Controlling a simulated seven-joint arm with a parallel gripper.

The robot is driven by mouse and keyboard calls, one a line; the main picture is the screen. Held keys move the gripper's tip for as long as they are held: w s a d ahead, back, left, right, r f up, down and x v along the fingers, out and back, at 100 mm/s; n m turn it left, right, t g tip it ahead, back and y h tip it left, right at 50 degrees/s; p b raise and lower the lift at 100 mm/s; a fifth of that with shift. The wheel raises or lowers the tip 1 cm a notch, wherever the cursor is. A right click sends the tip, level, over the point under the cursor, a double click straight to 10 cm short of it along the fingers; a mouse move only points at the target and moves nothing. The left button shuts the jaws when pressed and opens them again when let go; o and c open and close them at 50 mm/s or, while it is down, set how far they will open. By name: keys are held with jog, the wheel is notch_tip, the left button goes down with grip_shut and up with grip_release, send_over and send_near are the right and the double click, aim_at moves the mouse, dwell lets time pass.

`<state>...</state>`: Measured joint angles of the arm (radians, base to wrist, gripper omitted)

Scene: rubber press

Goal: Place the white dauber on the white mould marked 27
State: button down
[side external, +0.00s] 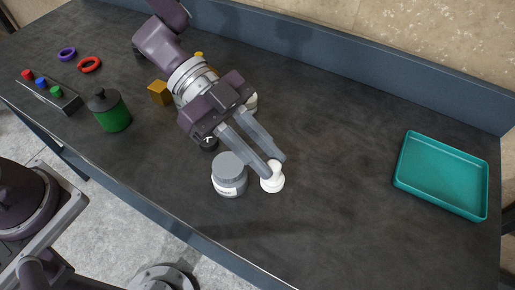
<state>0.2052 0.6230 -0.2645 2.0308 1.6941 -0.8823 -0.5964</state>
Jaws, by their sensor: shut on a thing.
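The white dauber (272,184) stands upright on the dark bench, or very close above it, just right of a grey jar. My gripper (275,167) points down toward the front right and is shut on the dauber's narrow upper part. A white object (252,102) shows partly behind my gripper; most of it is hidden, and I cannot tell whether it is the mould. A black round piece with a white mark (208,145) sits partly under my gripper. No number 27 can be read.
The grey labelled jar (229,182) stands close left of the dauber. A teal tray (441,202) lies at the right, with clear bench between. At the left are a green jar (112,117), a yellow block (159,93), a button box (59,97), and red (89,71) and purple (67,48) rings.

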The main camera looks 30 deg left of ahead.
jog(key=w+a+r+n+t, duration=0.2)
jog(key=w+a+n+t, duration=0.1)
jog(key=w+a, duration=0.55)
jog(key=w+a+r+n+t, duration=0.3)
jog(key=w+a, duration=0.5)
jog(key=w, duration=0.2)
jog(key=shift+t+y, duration=0.3)
jog(key=f, duration=0.7)
jog(key=w+f, duration=0.1)
jog(key=f, duration=0.2)
jog(key=shift+a+f, duration=0.15)
jog(key=shift+a, duration=0.25)
jog(key=shift+f, duration=0.15)
jog(key=c, duration=1.3)
grip_release()
